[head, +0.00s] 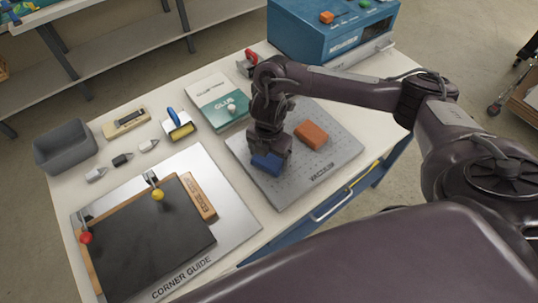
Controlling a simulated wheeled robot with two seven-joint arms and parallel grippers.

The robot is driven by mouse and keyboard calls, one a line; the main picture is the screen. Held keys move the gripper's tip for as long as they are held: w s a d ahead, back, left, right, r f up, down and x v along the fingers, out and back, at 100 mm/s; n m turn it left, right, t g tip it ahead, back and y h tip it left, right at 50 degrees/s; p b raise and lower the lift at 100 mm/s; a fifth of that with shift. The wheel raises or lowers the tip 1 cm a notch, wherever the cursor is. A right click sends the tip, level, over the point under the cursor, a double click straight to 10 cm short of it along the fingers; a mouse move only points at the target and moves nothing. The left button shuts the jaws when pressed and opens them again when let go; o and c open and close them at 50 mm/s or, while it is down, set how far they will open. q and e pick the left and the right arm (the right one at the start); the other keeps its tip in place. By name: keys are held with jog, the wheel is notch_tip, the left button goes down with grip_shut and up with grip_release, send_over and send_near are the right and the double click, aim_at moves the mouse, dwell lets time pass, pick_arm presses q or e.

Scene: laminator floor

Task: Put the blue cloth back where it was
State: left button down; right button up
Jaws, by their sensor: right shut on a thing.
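The blue cloth (266,163) shows as a small folded blue block over the left part of a grey perforated plate (285,189). My right gripper (270,151) points down and is shut on it. I cannot tell whether the cloth touches the plate or hangs just above it. Part of the cloth is hidden by the fingers. An orange block (311,135) lies on the same plate to the right of the gripper, apart from it. My left gripper is not in view.
A corner guide board (225,225) with a black sheet (150,245) and clamps lies front left. A blue machine (325,42) is at the back right.

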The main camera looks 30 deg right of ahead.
aim_at(269, 157)
jog(key=shift+f, duration=0.1)
jog(key=o, duration=0.9)
jog(key=shift+c, duration=0.2)
notch_tip(269, 157, up, 12)
jog(key=p, duration=0.3)
jog(key=shift+r, duration=0.2)
